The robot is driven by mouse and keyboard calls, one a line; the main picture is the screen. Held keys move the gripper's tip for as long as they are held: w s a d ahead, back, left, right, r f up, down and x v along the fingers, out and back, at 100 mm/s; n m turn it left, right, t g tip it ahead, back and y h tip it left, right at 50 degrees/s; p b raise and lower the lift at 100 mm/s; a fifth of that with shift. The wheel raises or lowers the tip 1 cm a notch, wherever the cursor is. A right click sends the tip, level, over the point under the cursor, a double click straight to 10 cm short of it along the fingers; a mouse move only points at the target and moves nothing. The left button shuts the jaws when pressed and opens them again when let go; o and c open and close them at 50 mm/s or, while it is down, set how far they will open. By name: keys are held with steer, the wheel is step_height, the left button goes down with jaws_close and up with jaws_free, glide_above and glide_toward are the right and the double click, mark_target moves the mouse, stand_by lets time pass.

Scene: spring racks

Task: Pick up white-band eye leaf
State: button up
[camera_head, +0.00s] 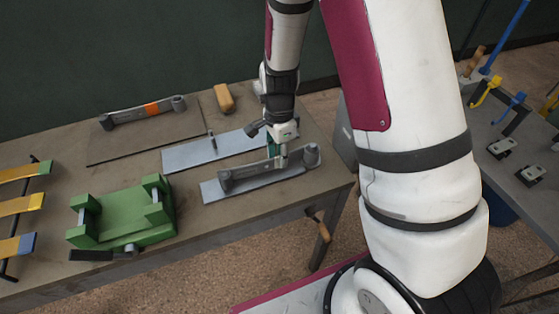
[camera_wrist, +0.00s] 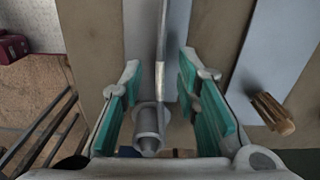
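A grey eye leaf (camera_head: 245,177) lies along the front plate (camera_head: 212,192), near the table's right end, with a rolled eye (camera_head: 312,153) at its right end. In the wrist view the leaf (camera_wrist: 161,35) runs between my fingers, with its eye (camera_wrist: 149,125) close to the palm. A pale section, likely the white band, shows on it between the fingertips; in the head view my gripper largely hides that part. My gripper (camera_head: 280,151) points down over the leaf. In the wrist view its teal-padded fingers (camera_wrist: 159,75) are open on either side, with gaps to the leaf.
An orange-band eye leaf (camera_head: 151,109) lies at the back. A second plate (camera_head: 188,155) with a peg (camera_head: 212,141) lies behind the front plate. A green fixture (camera_head: 122,216) and several coloured-end leaves (camera_head: 22,205) stand left. A tan block (camera_head: 224,98) sits behind.

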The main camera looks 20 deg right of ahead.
steer(key=shift+f, duration=0.9)
jaws_close()
steer(key=shift+w, duration=0.1)
steer(key=shift+r, duration=0.2)
